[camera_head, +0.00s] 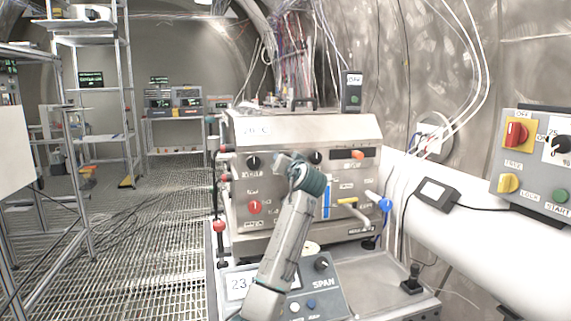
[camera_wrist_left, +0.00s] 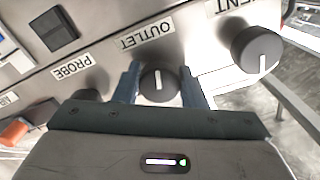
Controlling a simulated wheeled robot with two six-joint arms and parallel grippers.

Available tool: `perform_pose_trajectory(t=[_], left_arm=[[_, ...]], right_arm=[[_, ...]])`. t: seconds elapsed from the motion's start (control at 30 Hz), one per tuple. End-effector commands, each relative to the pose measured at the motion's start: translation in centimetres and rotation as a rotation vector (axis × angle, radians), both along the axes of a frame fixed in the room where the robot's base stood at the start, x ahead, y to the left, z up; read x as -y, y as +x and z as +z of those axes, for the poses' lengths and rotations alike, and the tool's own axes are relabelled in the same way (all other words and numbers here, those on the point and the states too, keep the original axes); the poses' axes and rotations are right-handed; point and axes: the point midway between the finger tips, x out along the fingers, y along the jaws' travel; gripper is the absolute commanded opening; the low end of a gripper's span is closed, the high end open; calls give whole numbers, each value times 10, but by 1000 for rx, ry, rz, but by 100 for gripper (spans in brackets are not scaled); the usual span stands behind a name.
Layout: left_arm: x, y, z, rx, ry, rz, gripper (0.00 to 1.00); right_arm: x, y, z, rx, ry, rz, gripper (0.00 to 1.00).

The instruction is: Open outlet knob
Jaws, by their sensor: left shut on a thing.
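The outlet knob (camera_wrist_left: 158,86) is a dark round knob with a white pointer line, beside the upside-down OUTLET label (camera_wrist_left: 146,34) in the left wrist view. The pointer line runs nearly straight up and down in that view. My left gripper (camera_wrist_left: 160,80) has one finger on each side of the knob and is shut on it. In the head view my left gripper (camera_head: 284,160) is at the upper front of the steel panel (camera_head: 290,133) and hides the outlet knob. My right gripper is not in view.
A dark knob (camera_head: 253,162) sits left of my gripper and another (camera_head: 316,157) right of it. Lower are a red knob (camera_head: 254,207), a yellow handle (camera_head: 352,205) and a blue knob (camera_head: 386,205). A SPAN box (camera_head: 325,285) stands in front.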

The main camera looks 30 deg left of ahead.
Motion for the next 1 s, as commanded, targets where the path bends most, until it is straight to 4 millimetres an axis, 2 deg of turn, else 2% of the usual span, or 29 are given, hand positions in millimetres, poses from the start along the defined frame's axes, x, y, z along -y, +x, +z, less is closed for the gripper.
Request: perform_pose_trajectory(t=[0.1, 0.13, 0.2, 0.23, 0.57, 0.67, 0.8, 1.0], left_arm=[[0, 1, -4, -6, -4, 0, 15], [0, 1, -4, -6, -4, 0, 43], [0, 1, -3, -5, -3, 0, 57], [0, 0, -3, -4, -2, 0, 59], [3, -2, -1, -2, 0, 0, 59], [13, -9, -2, 0, -2, -3, 59], [34, -26, -4, 0, -3, -4, 59], [63, -52, -3, 0, -3, -3, 59]], right_arm=[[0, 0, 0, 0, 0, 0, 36], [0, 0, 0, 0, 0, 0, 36], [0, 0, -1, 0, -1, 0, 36], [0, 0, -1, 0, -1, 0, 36], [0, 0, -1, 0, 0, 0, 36], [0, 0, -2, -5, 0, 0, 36], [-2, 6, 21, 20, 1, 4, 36], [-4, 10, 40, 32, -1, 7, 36]])
